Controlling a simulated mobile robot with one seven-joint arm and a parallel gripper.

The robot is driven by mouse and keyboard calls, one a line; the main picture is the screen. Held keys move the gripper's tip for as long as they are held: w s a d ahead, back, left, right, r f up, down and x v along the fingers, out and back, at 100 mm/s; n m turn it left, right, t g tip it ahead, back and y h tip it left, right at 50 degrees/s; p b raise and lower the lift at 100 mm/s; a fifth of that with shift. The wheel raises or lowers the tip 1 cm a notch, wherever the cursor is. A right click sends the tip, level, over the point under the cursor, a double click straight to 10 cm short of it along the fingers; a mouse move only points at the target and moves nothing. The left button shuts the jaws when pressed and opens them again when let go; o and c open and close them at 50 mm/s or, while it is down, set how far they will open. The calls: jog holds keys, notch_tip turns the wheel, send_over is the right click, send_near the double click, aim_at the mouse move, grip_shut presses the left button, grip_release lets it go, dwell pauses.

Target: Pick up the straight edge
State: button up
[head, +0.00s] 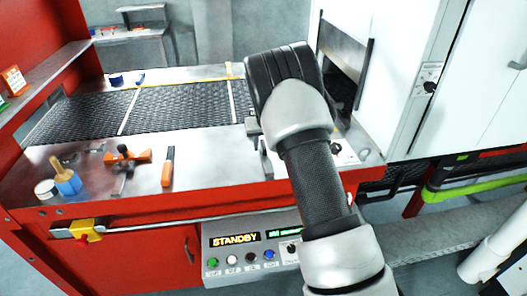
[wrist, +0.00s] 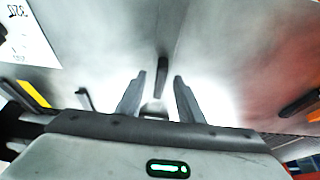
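A slim dark grey bar (head: 265,158), which looks like the straight edge, lies on the metal table top just left of my arm in the head view. In the wrist view the bar (wrist: 162,72) shows just ahead of and between my two fingertips. My gripper (wrist: 158,88) is open, its fingers spread with a gap on each side of the bar. A small grey piece in the gap below the bar is too blurred to tell. In the head view my arm's wrist covers most of the gripper.
Left on the table are an orange-handled tool (head: 167,167), an orange and black tool (head: 126,157), and a brush in a blue pot (head: 66,178). A white printed card (head: 344,153) lies right of my arm. The mesh belt (head: 180,106) runs behind into a white machine.

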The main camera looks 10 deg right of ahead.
grip_shut()
jog(key=shift+r, duration=0.1)
